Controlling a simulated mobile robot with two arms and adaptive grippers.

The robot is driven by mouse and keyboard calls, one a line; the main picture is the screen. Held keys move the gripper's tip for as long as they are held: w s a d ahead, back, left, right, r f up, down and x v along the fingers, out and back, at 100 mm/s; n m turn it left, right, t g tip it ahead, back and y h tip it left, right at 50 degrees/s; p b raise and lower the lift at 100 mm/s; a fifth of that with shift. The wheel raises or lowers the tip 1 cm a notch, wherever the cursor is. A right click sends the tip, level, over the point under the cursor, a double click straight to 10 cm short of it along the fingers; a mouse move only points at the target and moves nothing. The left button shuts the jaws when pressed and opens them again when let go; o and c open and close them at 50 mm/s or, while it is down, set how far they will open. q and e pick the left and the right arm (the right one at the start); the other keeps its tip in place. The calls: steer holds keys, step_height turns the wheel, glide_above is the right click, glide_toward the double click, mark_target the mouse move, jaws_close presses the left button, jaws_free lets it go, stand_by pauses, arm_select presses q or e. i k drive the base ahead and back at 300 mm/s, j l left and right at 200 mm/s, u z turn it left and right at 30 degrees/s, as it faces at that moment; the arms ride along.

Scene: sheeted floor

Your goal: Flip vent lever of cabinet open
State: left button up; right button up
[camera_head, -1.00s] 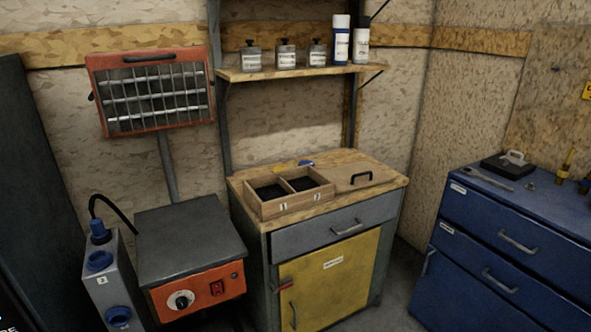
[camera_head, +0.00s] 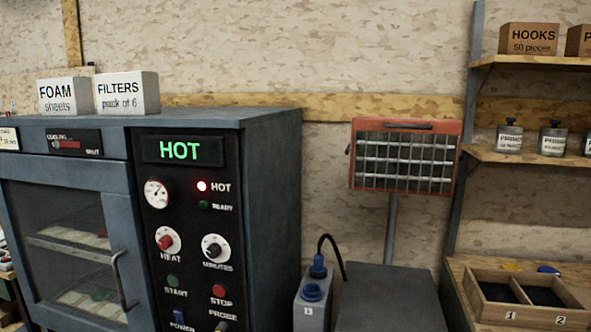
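A grey-blue heating cabinet (camera_head: 215,117) fills the left of the head view. A black plate on its upper front, left of the display, carries a small red lever (camera_head: 68,145). The lever lies roughly level, and the word SHUT shows at the plate's lower right. Other lettering on the plate is too small to read surely. The cabinet's glass door (camera_head: 65,245) looks closed, with a curved handle (camera_head: 122,280) at its right. The display (camera_head: 180,150) reads HOT in green, and a red HOT lamp (camera_head: 202,187) is lit. Neither gripper shows.
Boxes of foam sheets (camera_head: 63,96) and filters (camera_head: 127,93) stand on the cabinet top. Right of it are a grey unit with a blue plug (camera_head: 312,292), a grey-topped unit (camera_head: 390,300), a red-framed grille heater (camera_head: 405,157) and a bench with a divided wooden tray (camera_head: 515,315).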

mark_target(69, 143)
steer(key=u, duration=1.3)
